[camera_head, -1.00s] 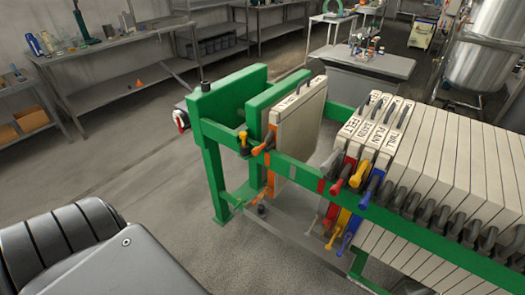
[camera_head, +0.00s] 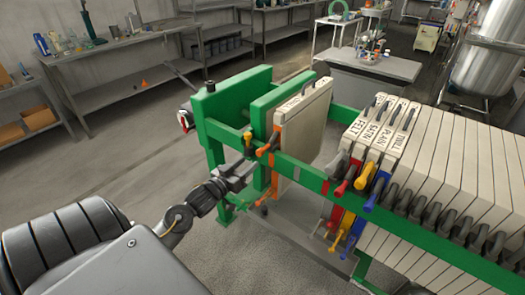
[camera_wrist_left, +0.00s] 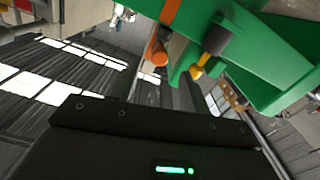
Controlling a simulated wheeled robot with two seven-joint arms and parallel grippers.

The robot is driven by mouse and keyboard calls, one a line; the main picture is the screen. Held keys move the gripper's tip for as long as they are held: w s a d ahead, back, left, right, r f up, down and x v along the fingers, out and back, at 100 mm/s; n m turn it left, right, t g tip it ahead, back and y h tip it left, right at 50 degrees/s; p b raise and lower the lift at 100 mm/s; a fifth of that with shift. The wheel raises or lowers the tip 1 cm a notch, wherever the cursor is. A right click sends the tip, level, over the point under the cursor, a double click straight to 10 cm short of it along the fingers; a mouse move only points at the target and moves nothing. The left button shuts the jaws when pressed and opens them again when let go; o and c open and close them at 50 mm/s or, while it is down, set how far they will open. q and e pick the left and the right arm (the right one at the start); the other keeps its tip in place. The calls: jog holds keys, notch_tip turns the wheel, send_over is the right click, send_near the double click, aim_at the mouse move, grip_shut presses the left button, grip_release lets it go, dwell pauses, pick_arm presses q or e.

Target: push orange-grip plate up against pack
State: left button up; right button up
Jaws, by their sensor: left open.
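The orange-grip plate (camera_head: 303,122) is a pale slab with an orange edge, standing upright in the green frame beside the green end plate. Its orange grip (camera_head: 266,150) sticks out over the near rail and also shows in the left wrist view (camera_wrist_left: 156,54). The pack (camera_head: 440,160) of pale plates stands to the right, with a wide gap between it and the orange-grip plate. My left gripper (camera_head: 245,174) is open and empty, in front of the near rail, a little below and left of the orange grip. My right gripper is not in view.
The green near rail (camera_head: 300,172) runs between the end plate and the pack. Red, yellow and blue grips (camera_head: 375,180) stick out at the pack's left end. A yellow-tipped handle (camera_head: 248,138) sits near the orange grip. The floor at left is clear.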

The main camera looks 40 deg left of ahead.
aim_at(258, 155)
pick_arm(q)
jog(key=w+p, duration=0.1)
jog(key=w, duration=0.8)
jog(key=shift+w+a, duration=0.1)
jog(key=shift+w, duration=0.25)
grip_shut()
